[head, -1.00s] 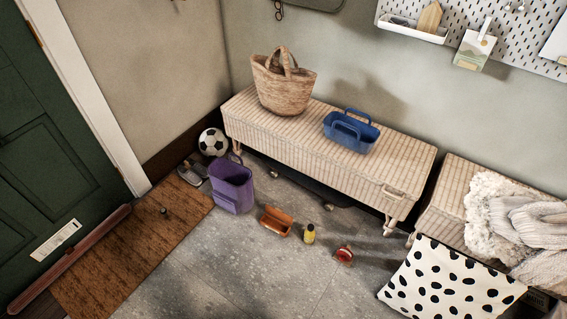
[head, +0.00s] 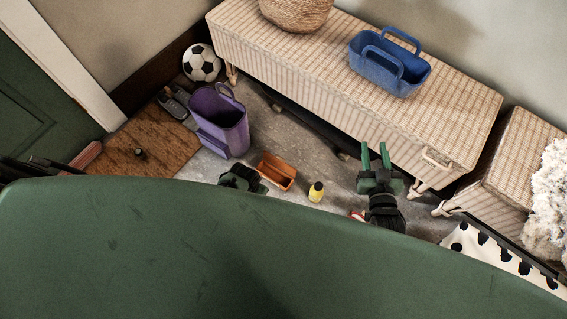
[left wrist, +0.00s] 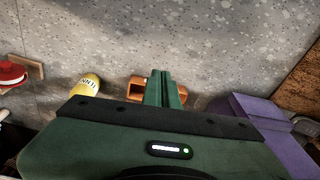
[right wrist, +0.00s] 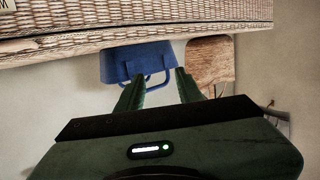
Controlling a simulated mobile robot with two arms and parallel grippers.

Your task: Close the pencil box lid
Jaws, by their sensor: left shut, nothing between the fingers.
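The orange-brown pencil box (head: 277,172) sits on the grey floor in the head view. Its hollow inside shows, so it is open; how far its lid stands up is hard to tell. My left gripper (head: 250,180) is low beside the box's left end. In the left wrist view its fingers (left wrist: 165,78) are shut together with nothing between them, in front of the pencil box (left wrist: 136,88), hiding its middle. Whether they touch it is unclear. My right gripper (head: 376,158) is open and empty in front of the wicker bench; its fingers also show apart in the right wrist view (right wrist: 158,82).
A purple bin (head: 222,125) stands just left of the box. A yellow bottle (head: 316,191) stands to its right, with a red item (head: 357,215) farther right. The wicker bench (head: 300,65) carries a blue caddy (head: 388,70). A football (head: 201,63) lies behind the bin.

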